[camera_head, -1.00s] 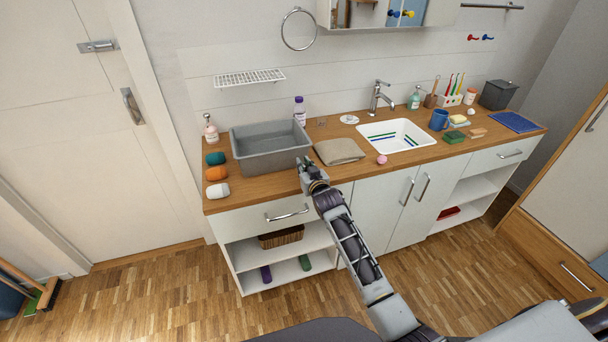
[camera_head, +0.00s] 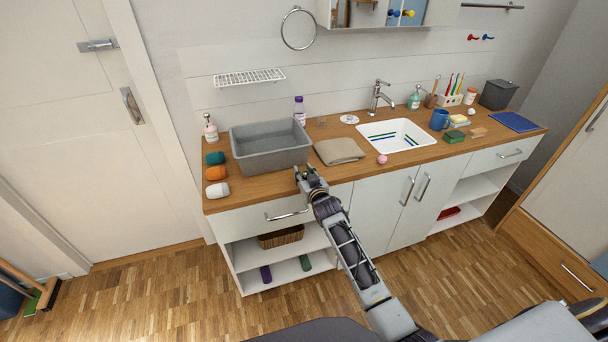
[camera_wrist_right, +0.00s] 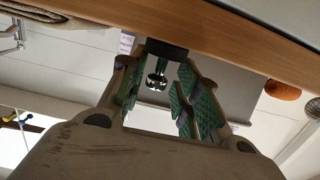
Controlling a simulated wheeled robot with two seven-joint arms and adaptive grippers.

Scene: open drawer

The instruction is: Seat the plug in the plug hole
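My right gripper (camera_head: 303,178) is just in front of the counter's front edge, below the grey basin. In the right wrist view, my right gripper (camera_wrist_right: 162,82) has green-padded fingers on either side of a small plug (camera_wrist_right: 167,50), black with a shiny metal knob. The plug appears gripped near the fingertips, though the contact is partly hidden. I cannot make the plug out in the head view. The white sink (camera_head: 420,132), with blue and green stripes inside, is to the right of the gripper. Its plug hole is not discernible. My left gripper is not in view.
The grey basin (camera_head: 270,160) stands on the wooden counter (camera_head: 240,199), with a folded beige cloth (camera_head: 339,151) between it and the sink. A pink ball (camera_head: 382,159) lies near the sink's front. The tap (camera_head: 380,97) stands behind the sink. The drawer (camera_head: 250,217) below looks shut.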

